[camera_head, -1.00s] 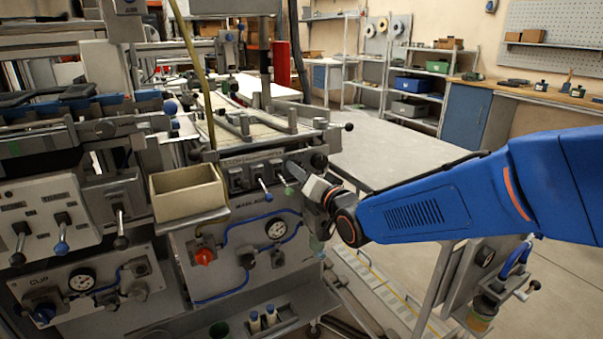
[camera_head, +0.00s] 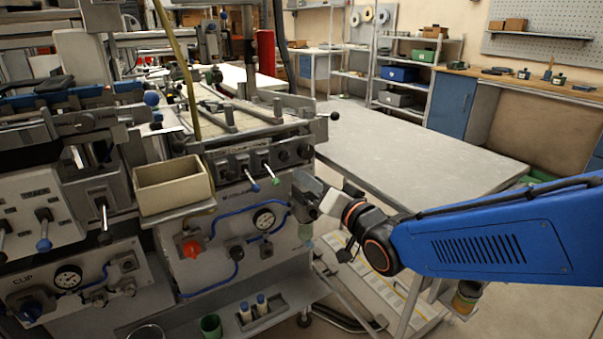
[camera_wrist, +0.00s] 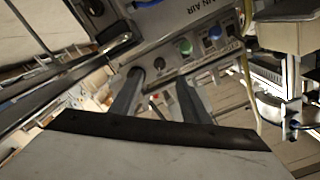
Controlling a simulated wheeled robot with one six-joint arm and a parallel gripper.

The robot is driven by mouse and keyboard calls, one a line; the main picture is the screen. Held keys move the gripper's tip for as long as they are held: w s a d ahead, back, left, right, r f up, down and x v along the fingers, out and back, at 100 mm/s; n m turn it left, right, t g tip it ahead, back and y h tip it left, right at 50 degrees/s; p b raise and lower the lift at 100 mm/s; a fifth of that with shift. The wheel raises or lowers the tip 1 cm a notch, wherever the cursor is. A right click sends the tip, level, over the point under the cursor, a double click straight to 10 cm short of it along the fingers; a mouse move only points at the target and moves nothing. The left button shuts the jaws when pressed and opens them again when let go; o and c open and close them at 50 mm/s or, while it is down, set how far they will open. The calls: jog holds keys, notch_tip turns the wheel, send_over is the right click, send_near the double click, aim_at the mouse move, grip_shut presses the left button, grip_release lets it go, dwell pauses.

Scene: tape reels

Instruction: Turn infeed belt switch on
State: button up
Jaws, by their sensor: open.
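On the grey machine's upper control panel in the head view, a lever with a blue tip (camera_head: 254,186) and a lever with a green tip (camera_head: 275,180) point down to the right. I cannot read which one is the infeed belt switch. My gripper (camera_head: 300,190) is right of and slightly below the green-tipped lever, apart from it. In the wrist view my gripper (camera_wrist: 158,98) shows two spread fingers with nothing between them. Beyond them on the panel are a green knob (camera_wrist: 185,46) and a blue knob (camera_wrist: 214,32).
A cream open box (camera_head: 172,188) juts out left of the levers. A red rotary switch (camera_head: 191,248) and a pressure gauge (camera_head: 263,219) sit on the panel below. A grey table (camera_head: 420,155) stands to the right, behind my arm. Blue hoses run along the panel.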

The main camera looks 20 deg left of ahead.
jog(key=shift+v, duration=2.8)
